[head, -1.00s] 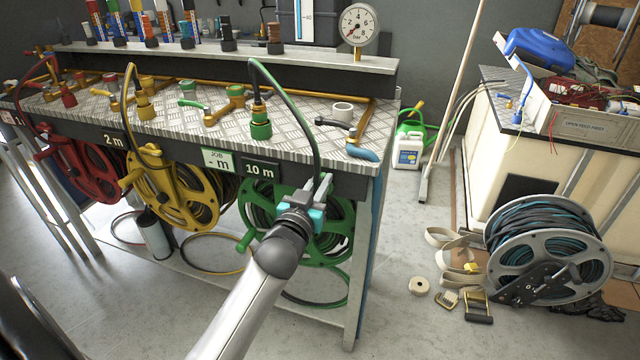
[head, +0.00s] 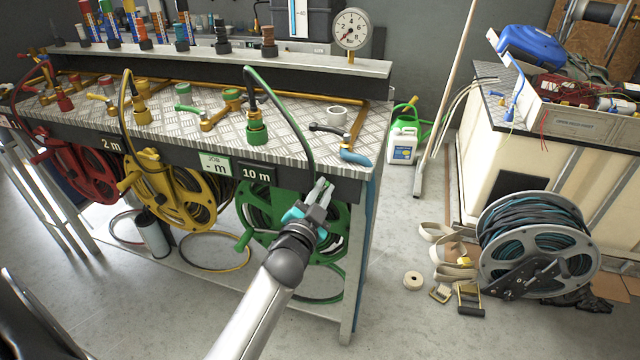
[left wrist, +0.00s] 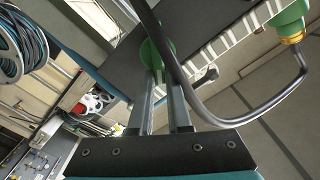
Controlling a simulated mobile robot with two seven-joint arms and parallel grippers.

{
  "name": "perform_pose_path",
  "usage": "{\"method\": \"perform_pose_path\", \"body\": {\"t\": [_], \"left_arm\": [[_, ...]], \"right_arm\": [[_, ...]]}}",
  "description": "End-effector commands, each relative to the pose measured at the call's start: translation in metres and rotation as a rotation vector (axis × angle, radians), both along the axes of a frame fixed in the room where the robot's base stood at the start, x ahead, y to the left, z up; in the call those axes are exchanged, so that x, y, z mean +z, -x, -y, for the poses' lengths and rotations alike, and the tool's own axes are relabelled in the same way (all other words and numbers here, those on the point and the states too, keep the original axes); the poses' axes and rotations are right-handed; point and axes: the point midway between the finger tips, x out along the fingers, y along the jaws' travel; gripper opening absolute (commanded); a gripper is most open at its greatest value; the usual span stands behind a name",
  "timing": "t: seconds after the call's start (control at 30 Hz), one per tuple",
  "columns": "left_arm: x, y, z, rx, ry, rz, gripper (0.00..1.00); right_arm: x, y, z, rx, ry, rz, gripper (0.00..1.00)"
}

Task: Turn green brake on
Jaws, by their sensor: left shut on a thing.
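The green hose reel (head: 335,222) hangs under the bench front below the 10 m label (head: 257,174). Its crank handle (head: 243,241) sticks out at lower left. My left gripper (head: 326,186) is at the bench's front edge, at the reel's upper right, and covers part of the reel. In the left wrist view, its two fingers (left wrist: 160,72) are shut on a round green knob (left wrist: 152,50), which looks like the green brake. The fingers hide part of the knob, and its exact setting cannot be told. My right gripper is not in view.
The dark hose (head: 293,118) arches from the green connector (head: 257,131) down past my left gripper. A yellow reel (head: 180,195) and a red reel (head: 85,170) hang to the left.

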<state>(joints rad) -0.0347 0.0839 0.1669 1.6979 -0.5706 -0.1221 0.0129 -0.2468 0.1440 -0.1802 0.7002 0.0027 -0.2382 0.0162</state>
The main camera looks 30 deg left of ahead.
Motion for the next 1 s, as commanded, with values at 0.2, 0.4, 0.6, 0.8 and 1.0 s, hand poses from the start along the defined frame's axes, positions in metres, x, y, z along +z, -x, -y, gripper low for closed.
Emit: {"method": "perform_pose_path", "body": {"t": [0.2, 0.4, 0.6, 0.8, 1.0], "left_arm": [[-0.014, 0.002, 0.000, 0.011, -0.192, -0.074, 0.00], [-0.018, 0.002, 0.001, 0.012, -0.379, -0.117, 0.00], [-0.022, 0.002, 0.001, 0.014, -0.560, -0.161, 0.00], [-0.025, 0.002, 0.001, 0.015, -0.714, -0.197, 0.00], [-0.026, 0.001, 0.001, 0.016, -0.827, -0.223, 0.00]], "right_arm": [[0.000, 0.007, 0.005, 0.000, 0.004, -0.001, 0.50], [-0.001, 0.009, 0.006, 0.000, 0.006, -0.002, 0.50], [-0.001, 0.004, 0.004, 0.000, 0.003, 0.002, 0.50], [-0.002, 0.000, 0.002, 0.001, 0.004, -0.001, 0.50], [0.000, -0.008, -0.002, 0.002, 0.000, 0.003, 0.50]]}}
